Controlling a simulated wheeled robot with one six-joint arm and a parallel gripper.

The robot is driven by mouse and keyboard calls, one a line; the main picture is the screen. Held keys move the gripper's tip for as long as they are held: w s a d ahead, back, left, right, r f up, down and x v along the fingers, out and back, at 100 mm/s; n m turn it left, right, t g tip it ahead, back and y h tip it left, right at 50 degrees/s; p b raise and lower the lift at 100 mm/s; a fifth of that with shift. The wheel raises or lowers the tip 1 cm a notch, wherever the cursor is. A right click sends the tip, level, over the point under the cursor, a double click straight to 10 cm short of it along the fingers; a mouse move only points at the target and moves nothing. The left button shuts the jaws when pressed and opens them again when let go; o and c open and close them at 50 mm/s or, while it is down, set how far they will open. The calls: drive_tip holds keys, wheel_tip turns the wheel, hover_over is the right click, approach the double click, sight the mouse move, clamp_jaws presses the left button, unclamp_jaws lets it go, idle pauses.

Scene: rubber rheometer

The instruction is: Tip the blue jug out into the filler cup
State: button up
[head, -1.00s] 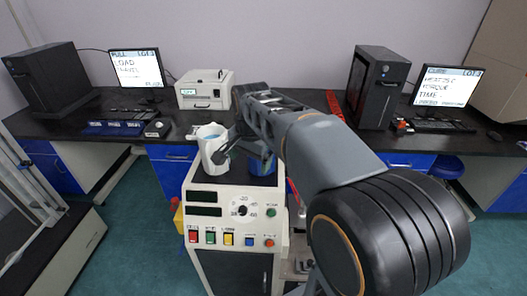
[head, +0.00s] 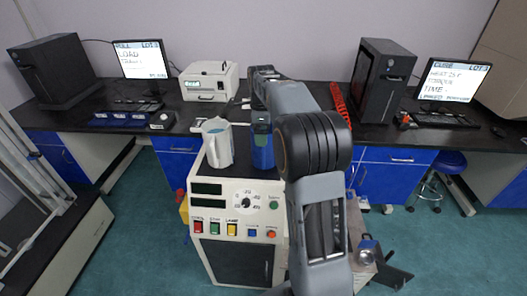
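A blue vessel (head: 263,152), which looks like the blue jug, stands upright on top of the white-fronted machine. A white vessel (head: 217,147) with a blue patch near its rim stands upright to its left, apart from it; it may be the filler cup. My gripper (head: 257,108) is at the far end of my arm, just above and behind the blue vessel.
The machine's front panel (head: 237,207) has displays, a dial and coloured buttons. Behind is a black bench (head: 185,124) with a white box instrument (head: 209,81), monitors, computer towers and a red coiled strip (head: 340,104). A blue stool (head: 447,163) stands at right.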

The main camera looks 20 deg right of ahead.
drive_tip(key=shift+d+f+p, duration=0.2)
drive_tip(key=shift+f+p, duration=0.25)
drive_tip(key=shift+f, duration=2.8)
drive_tip(key=shift+c, duration=0.4)
clamp_jaws()
drive_tip(key=shift+w+r, duration=0.1)
drive_tip(key=shift+r, duration=0.1)
